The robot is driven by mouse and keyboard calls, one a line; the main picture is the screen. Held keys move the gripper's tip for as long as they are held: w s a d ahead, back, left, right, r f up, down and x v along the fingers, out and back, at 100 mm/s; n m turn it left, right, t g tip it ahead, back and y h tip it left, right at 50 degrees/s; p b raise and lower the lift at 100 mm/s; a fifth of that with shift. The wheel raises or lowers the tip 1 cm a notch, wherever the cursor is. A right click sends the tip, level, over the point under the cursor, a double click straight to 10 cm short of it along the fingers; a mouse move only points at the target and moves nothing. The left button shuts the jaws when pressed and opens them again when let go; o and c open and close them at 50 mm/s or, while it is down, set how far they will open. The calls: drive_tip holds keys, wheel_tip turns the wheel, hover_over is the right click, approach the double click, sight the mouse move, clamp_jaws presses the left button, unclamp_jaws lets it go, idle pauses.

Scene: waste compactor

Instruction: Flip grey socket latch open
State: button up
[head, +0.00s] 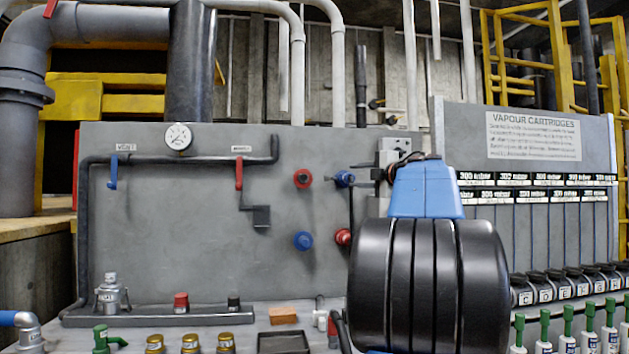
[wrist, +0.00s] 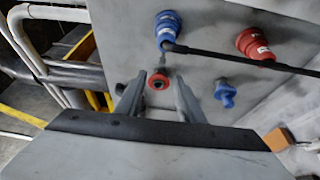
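My gripper (wrist: 160,88) shows in the wrist view with its two grey fingers apart and nothing between the tips. A small red socket (wrist: 158,80) on the panel lies behind the gap between them. In the head view, my blue and black arm covers the panel's right part, and my fingers cannot be clearly made out. No grey socket latch can be clearly made out in the wrist view.
The upright grey panel (head: 215,215) carries red (head: 303,179) and blue (head: 303,240) sockets, and a blue plug (wrist: 168,25) with a dark cable. A pressure gauge (head: 178,136) and pipe are left. Bottles and an orange block (head: 283,315) stand below.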

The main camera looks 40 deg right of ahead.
sight(327, 178)
drive_tip(key=w, duration=0.5)
drive_tip(key=w+d, duration=0.1)
drive_tip(key=w, duration=0.5)
drive_tip(key=w+d, duration=0.1)
drive_tip(key=w, duration=0.5)
drive_tip(key=shift+d+f, duration=0.1)
drive_tip(key=shift+f, duration=0.1)
drive_tip(key=shift+s, duration=0.1)
clamp_jaws()
